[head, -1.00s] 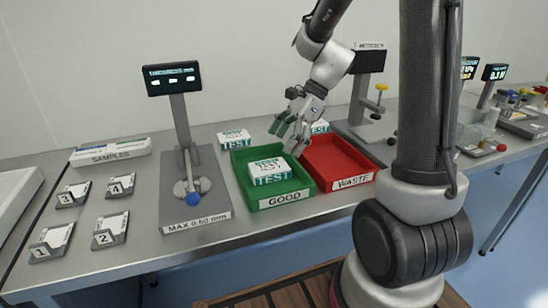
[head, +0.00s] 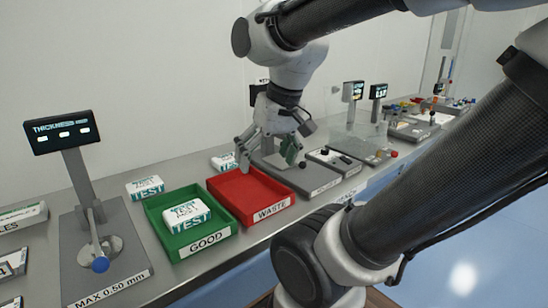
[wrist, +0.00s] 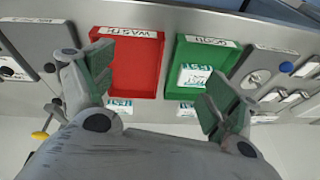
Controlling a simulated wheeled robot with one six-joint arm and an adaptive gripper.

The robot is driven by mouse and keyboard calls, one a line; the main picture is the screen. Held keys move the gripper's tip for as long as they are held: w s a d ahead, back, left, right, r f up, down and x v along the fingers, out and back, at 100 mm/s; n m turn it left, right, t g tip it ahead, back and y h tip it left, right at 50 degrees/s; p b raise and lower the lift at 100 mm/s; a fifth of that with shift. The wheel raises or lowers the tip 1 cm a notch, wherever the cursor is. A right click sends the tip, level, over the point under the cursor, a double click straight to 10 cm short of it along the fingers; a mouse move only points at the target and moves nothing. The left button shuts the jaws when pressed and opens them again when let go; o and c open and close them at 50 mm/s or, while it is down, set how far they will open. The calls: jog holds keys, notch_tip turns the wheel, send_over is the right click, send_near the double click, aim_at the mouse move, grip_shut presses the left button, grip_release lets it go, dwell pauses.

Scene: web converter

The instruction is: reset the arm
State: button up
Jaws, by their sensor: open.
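My gripper (head: 268,153) hangs above the back of the red WASTE tray (head: 247,192) in the head view, fingers spread and pointing down. It is open, with nothing between its fingers. In the wrist view, the gripper's fingers (wrist: 155,92) frame the red tray (wrist: 133,70) and part of the green GOOD tray (wrist: 222,52). The red tray looks empty. The green tray (head: 170,243) holds a white and green TEST pack (head: 188,214). My arm crosses the upper and right parts of the head view.
The thickness gauge (head: 78,180) with its screen stands at left. TEST packs (head: 145,188) lie behind the trays. More stations with screens (head: 353,92) and small parts line the bench at right. The floor (head: 470,210) at right is clear.

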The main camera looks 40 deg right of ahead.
jog(key=shift+s+d+r+n+t+h, duration=0.1)
jog(key=shift+s+d+n+t+h, duration=0.35)
jog(key=shift+s+n, duration=0.45)
jog(key=shift+w+d, duration=0.1)
dwell(0.6)
